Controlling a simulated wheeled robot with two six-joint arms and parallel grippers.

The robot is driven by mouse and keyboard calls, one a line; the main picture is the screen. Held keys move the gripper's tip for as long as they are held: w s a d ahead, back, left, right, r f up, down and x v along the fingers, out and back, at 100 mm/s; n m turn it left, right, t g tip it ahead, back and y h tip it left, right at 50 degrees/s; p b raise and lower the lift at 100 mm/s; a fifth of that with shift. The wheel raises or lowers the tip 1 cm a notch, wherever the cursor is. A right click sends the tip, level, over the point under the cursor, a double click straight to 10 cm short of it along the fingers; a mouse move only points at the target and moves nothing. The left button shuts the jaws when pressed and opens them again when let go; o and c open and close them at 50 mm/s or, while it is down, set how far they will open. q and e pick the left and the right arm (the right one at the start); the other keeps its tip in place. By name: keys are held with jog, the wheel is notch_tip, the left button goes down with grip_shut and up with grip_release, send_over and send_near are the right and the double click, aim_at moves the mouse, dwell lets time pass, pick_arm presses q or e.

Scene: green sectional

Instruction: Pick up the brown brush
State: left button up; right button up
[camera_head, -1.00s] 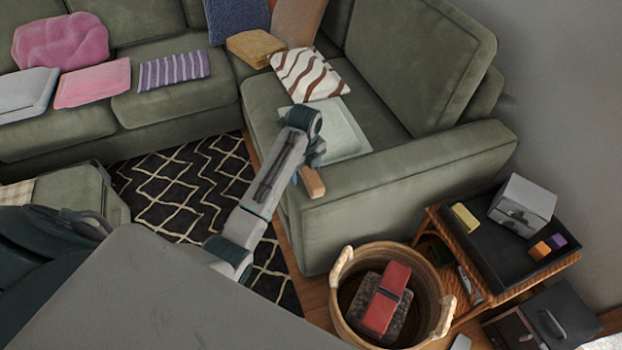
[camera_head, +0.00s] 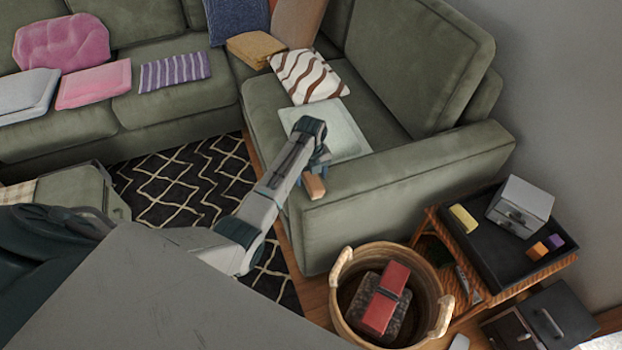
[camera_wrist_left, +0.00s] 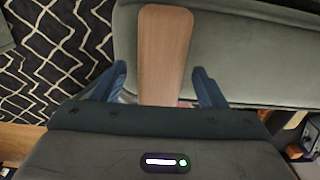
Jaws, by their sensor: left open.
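The brown brush (camera_head: 315,188) shows as a short wooden piece at the end of the green sofa's armrest in the head view. In the left wrist view the brush (camera_wrist_left: 165,45) is a flat wooden handle with a rounded end, over the sofa fabric. My left gripper (camera_head: 312,172) is right at the brush and hides part of it. In the wrist view its two blue fingers (camera_wrist_left: 162,85) are apart, one on each side of the brush's near part, with gaps visible. The near end of the brush is hidden by the gripper body. My right gripper is not in view.
The green sofa armrest (camera_head: 420,170) lies beside the gripper. A round basket (camera_head: 345,312) with a red item stands on the floor below. A side table with a black tray (camera_head: 490,250) is at right. A patterned rug (camera_head: 190,180) covers the floor at left.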

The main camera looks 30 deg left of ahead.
pick_arm(q)
jog(key=shift+f, duration=0.75)
jog(key=c, duration=1)
jog(key=shift+c, duration=0.5)
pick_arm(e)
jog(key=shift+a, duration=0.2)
pick_arm(q)
jog(key=shift+r, duration=0.1)
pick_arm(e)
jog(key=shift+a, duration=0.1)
